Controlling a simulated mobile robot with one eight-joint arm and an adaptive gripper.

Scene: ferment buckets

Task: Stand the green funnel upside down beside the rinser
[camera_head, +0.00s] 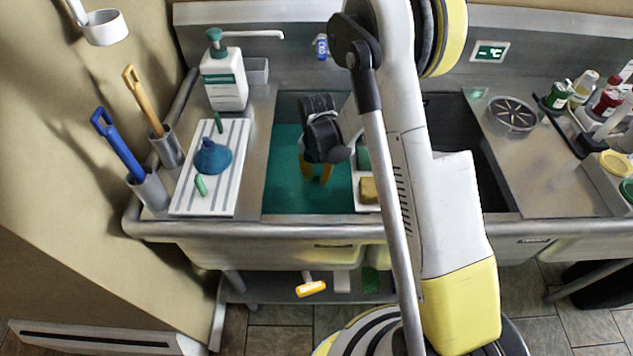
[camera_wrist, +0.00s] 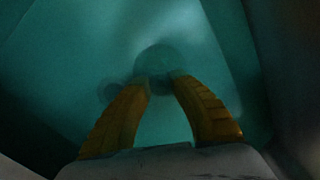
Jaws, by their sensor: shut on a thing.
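My gripper (camera_head: 317,174) reaches down into the teal-tinted left sink basin. In the wrist view its yellow fingertips (camera_wrist: 163,84) close on a dim, round, teal-tinted thing (camera_wrist: 160,60), which looks like the green funnel. The murky water blurs its outline, and it is hidden in the head view. The rinser, a round metal grate with star-like spokes (camera_head: 513,115), is set on the right steel counter. Bare counter shows in front of it. A blue funnel (camera_head: 212,158) stands wide end down on the white ribbed board at the left.
The white ribbed board (camera_head: 238,150) also holds small green pieces. A pump bottle (camera_head: 224,80) stands behind it, and brushes in holders are at the left. My arm crosses the right basin (camera_head: 455,115). A caddy of bottles (camera_head: 590,110) lies right of the rinser.

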